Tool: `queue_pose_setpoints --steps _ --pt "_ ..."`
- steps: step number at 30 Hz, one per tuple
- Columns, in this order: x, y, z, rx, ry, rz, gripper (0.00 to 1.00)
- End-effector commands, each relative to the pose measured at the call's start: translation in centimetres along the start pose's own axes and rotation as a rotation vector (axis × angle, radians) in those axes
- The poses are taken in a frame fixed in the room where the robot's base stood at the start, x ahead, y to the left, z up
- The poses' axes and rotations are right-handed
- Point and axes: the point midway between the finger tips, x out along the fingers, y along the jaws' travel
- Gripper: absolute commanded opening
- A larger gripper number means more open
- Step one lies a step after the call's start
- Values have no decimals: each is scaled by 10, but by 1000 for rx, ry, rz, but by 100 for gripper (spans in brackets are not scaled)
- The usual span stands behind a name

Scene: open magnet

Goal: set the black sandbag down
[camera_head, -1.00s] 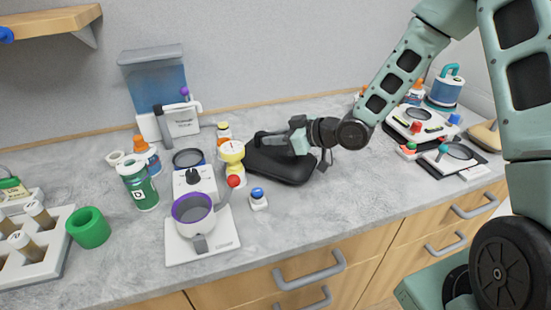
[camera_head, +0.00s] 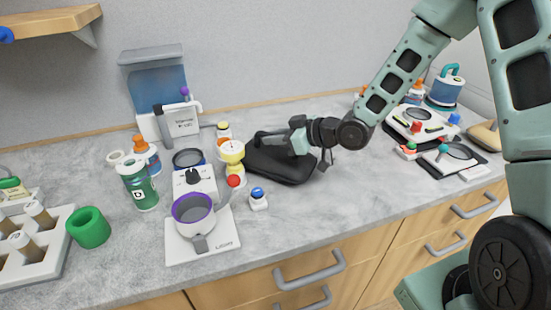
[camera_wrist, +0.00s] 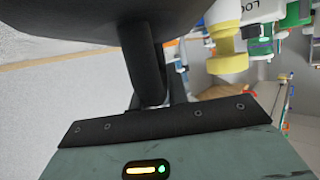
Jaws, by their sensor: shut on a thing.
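The black sandbag (camera_head: 283,166) is a flat, dark, rounded pad at the middle of the grey counter, behind and right of the white device with the purple-rimmed cup. My gripper (camera_head: 288,142) is at the bag's upper side and shut on it; the fingertips are partly lost against the black. In the wrist view the sandbag (camera_wrist: 100,22) fills the top, with a dark handle-like loop (camera_wrist: 145,70) running down to my gripper (camera_wrist: 152,100). The bag looks to be on or just above the counter; I cannot tell whether it touches.
A yellow-and-white bottle (camera_head: 232,158) stands close at the bag's left. A small blue-topped item (camera_head: 258,198) and the white device (camera_head: 200,240) are in front. Free counter (camera_head: 360,190) lies right of the bag, before the white equipment (camera_head: 420,125) farther right.

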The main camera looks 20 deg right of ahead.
Motion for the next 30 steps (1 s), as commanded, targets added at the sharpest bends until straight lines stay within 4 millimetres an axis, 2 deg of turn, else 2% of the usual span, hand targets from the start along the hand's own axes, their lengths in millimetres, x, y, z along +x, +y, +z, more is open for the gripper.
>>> queue_pose_setpoints --steps 20,26,30 --pt "-1 1 -5 -3 7 1 0" --pt "-8 1 -22 -8 7 2 0" --pt "-19 1 -48 -9 9 4 0"
